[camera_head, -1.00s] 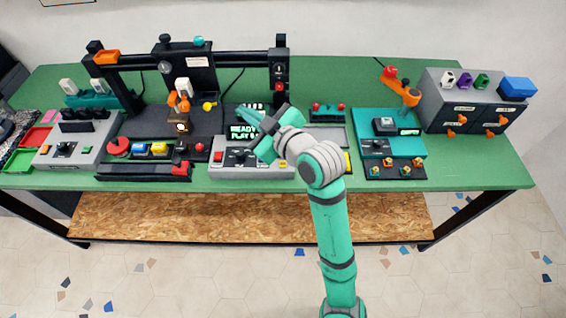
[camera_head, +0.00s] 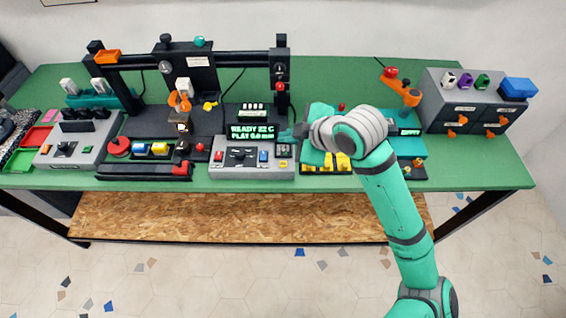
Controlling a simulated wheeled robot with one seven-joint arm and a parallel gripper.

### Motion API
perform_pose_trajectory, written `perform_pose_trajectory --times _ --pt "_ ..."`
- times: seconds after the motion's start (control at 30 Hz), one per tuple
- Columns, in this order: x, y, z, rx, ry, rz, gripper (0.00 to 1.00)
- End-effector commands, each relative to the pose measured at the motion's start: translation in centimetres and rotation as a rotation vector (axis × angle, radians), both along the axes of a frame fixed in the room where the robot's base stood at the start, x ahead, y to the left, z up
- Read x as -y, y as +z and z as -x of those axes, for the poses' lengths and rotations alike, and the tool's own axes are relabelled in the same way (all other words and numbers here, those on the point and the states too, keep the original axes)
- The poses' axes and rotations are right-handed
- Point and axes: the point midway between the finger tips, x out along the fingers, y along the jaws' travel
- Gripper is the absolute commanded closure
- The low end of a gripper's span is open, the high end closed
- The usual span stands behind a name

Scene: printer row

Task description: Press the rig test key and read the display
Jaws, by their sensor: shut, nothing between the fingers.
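A grey control panel (camera_head: 252,172) stands at the front middle of the green bench. It carries a red button (camera_head: 218,156), a black knob (camera_head: 239,155) and a blue button (camera_head: 264,156). A small dark key block (camera_head: 284,150) sits at its right end; I cannot read its label. The lit display (camera_head: 251,132) behind the panel shows green text, "READY", about "22 C", and "PLAY 0.0 mm". My gripper (camera_head: 284,134) is shut and empty, pointing left at the display's right edge, above the key block. Whether it touches anything is unclear.
A black printer frame (camera_head: 225,59) stands behind and left. A tray with yellow pieces (camera_head: 326,163) lies right of the panel, partly under my arm. A teal unit (camera_head: 405,147) and grey drawer cabinet (camera_head: 437,92) stand at the right. The bench's front right is clear.

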Motion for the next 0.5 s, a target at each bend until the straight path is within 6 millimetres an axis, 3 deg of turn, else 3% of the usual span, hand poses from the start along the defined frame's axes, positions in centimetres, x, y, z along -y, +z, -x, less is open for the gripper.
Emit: perform_pose_trajectory --times 0.23,0.5 --pt "0.0 -1.6 0.0 -0.002 0.0 -0.002 1.0" --pt "-0.1 -5.0 0.0 -0.002 -0.001 -0.003 1.0"
